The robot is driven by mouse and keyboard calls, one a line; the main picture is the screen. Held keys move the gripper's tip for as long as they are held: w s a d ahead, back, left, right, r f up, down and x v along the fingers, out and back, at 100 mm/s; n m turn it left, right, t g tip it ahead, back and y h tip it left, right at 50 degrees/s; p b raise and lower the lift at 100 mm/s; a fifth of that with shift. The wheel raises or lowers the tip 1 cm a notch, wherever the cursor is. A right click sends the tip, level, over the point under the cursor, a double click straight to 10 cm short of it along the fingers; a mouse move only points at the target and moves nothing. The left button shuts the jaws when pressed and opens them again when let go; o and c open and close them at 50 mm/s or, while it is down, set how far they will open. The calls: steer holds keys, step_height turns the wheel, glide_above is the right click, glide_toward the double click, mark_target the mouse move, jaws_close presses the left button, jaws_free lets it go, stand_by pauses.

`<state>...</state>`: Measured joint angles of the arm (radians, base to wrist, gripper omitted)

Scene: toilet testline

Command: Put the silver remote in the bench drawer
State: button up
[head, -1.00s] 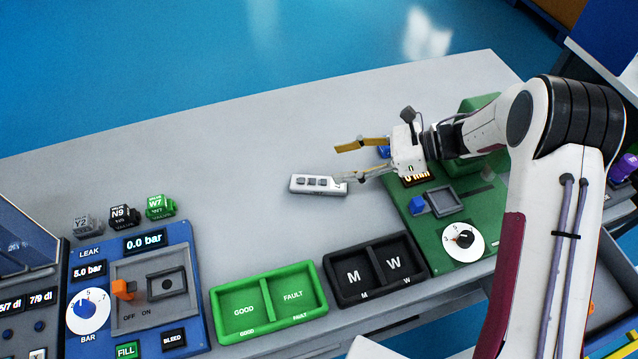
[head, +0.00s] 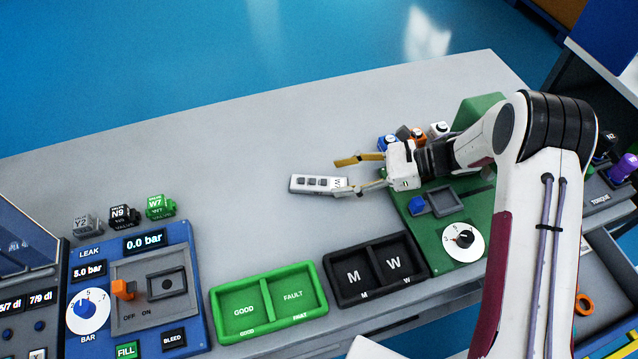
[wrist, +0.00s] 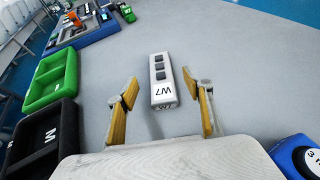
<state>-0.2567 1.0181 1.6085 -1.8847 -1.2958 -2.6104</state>
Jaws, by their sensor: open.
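The silver remote (head: 319,184) lies flat on the grey bench top, with dark square buttons and a W7 label on its near end. In the wrist view the remote (wrist: 162,82) sits ahead of and between the fingertips, its labelled end closest to them. My gripper (head: 345,175) is open and low over the bench at the remote's right end; in the head view one finger overlaps that end. In the wrist view the yellow-padded fingers (wrist: 165,90) stand apart with nothing held. An open drawer (head: 622,290) shows at the lower right, partly hidden by my arm.
A black M/W tray (head: 374,268) and a green GOOD/FAULT tray (head: 268,302) stand along the front edge. A green panel with a dial (head: 463,238) is beneath and right of my gripper. Small valve blocks (head: 122,217) stand at left. An orange ring (head: 584,304) lies in the drawer.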

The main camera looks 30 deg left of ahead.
mark_target(322, 183)
steer(key=shift+f, duration=0.1)
steer(key=shift+f, duration=0.55)
steer(key=shift+x, duration=2.45)
steer(key=shift+r, duration=0.1)
steer(key=c, duration=1.3)
steer(key=shift+r, duration=0.2)
steer(key=shift+r, duration=4.8)
